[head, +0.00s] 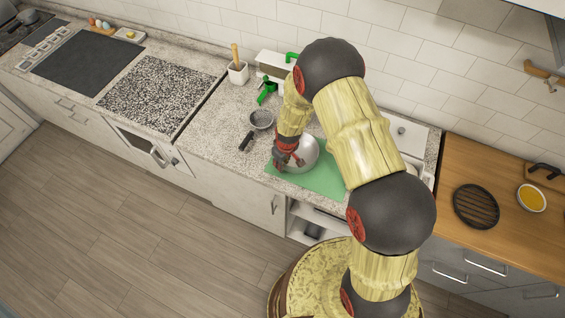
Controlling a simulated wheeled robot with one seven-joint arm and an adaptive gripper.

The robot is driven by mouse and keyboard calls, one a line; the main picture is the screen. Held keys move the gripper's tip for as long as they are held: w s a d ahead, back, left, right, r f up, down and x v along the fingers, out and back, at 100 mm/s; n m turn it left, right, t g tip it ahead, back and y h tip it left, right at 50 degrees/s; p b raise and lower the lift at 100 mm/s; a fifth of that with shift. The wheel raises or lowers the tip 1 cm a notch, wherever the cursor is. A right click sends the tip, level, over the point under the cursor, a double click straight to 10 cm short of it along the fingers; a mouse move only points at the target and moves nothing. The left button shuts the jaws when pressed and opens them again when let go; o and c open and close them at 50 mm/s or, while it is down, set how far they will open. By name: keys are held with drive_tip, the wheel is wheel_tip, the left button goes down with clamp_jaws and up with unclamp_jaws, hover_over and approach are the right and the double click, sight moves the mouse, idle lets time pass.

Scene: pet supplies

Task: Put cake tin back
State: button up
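A round silvery metal piece (305,153), which looks like the cake tin, is on the green mat (318,180) on the counter. My arm and gripper hide part of its left side. My gripper (287,160) is at the left edge of the metal piece, over the mat's left part. The finger gap is too small to make out.
A sieve (261,120) with a dark handle lies left of the mat. A white utensil pot (238,72) and green items stand behind. An open shelf (312,228) is below the counter. A black round grill (476,206) lies on the wooden counter at right.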

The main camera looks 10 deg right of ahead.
drive_tip(key=shift+r, duration=0.45)
drive_tip(key=s+d+r+m+t, duration=0.1)
drive_tip(key=s+r, duration=0.2)
drive_tip(key=r, duration=0.8)
drive_tip(key=s+d+r+m, duration=0.1)
drive_tip(key=s+r, duration=0.1)
drive_tip(key=r, duration=0.9)
drive_tip(key=s+d+r+m+t, duration=0.1)
drive_tip(key=s+d+r, duration=0.15)
drive_tip(key=r, duration=0.85)
drive_tip(key=s+d+r+m+t, duration=0.1)
drive_tip(key=s+r, duration=0.5)
drive_tip(key=s, duration=0.3)
drive_tip(key=s+d+r+m, duration=0.1)
drive_tip(key=s+r+m, duration=0.1)
drive_tip(key=s+r, duration=0.5)
drive_tip(key=shift+s+d+t+b, duration=0.35)
drive_tip(key=shift+s+t+b, duration=0.1)
drive_tip(key=shift+s, duration=0.65)
